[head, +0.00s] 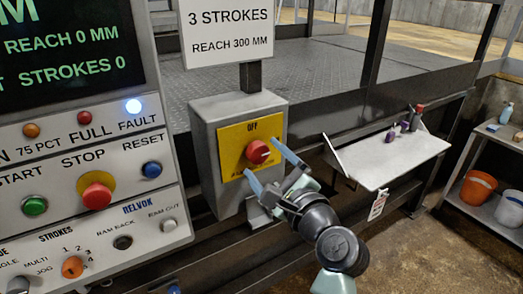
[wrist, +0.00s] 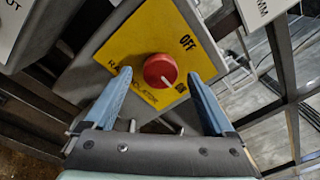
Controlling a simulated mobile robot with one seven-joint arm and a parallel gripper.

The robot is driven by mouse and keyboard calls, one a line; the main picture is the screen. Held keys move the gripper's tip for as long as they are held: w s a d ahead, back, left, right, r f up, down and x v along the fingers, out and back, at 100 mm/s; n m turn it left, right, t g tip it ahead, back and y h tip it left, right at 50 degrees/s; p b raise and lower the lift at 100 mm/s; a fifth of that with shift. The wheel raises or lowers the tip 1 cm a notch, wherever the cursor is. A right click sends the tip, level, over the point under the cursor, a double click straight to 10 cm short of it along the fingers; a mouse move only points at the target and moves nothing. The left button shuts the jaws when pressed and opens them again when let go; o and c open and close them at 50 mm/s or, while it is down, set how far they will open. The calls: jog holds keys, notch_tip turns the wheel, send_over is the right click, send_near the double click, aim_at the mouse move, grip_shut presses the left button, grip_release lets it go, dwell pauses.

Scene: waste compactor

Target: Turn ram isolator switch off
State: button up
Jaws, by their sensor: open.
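The ram isolator switch is a red round knob (head: 258,151) on a yellow plate (head: 236,136), mounted on a grey box (head: 207,110). OFF is printed at the top of the plate. In the wrist view the knob (wrist: 160,70) has a white mark at its lower right, pointing toward the ON print and away from OFF. My gripper (head: 262,160) is open in front of the plate, with its blue fingers on either side of the knob. In the wrist view my gripper (wrist: 160,74) shows gaps between both fingers and the knob.
A control panel (head: 80,170) with buttons and a lit blue FAULT lamp stands at the left. A sign (head: 228,30) reading 3 STROKES is above the box. A white shelf (head: 390,160) with small items and a hanging tag (head: 378,205) is at the right.

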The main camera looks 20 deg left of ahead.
jog(key=shift+x, duration=1.05)
jog(key=c, duration=1.4)
